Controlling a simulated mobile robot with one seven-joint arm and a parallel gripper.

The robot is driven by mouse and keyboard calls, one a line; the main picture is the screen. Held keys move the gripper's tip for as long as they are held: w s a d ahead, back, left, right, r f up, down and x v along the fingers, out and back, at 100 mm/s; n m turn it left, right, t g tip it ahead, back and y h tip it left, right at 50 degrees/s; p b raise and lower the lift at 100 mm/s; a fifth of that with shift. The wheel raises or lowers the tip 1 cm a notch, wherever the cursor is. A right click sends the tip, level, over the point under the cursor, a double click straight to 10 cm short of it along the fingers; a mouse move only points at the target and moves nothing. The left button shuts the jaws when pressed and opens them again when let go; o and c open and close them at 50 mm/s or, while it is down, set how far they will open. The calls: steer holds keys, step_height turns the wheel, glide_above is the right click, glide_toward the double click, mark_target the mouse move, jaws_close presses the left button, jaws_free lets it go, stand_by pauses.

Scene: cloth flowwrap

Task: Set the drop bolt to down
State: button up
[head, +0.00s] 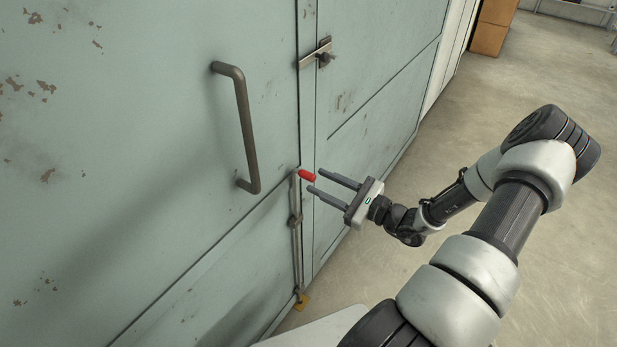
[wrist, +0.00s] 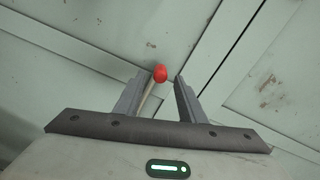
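The drop bolt (head: 297,235) is a thin vertical rod low on the pale green door, beside the seam. Its red handle grip (head: 306,175) sticks out at the rod's top. The rod's lower end is near a yellow floor piece (head: 301,301); I cannot tell whether it enters it. My gripper (head: 315,183) is open, with its fingertips close to the red grip. In the wrist view the red grip (wrist: 160,72) shows near the fingertips, between the two spread fingers (wrist: 164,82) and nearer the left one. I cannot tell whether they touch.
A dark pull handle (head: 246,130) stands out from the door at left of my gripper. A metal latch (head: 316,55) crosses the seam higher up. Brown boxes (head: 492,27) stand far back at right. The concrete floor (head: 540,260) at right is clear.

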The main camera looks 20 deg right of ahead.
mark_target(315, 180)
steer(key=x, duration=0.5)
jaws_close()
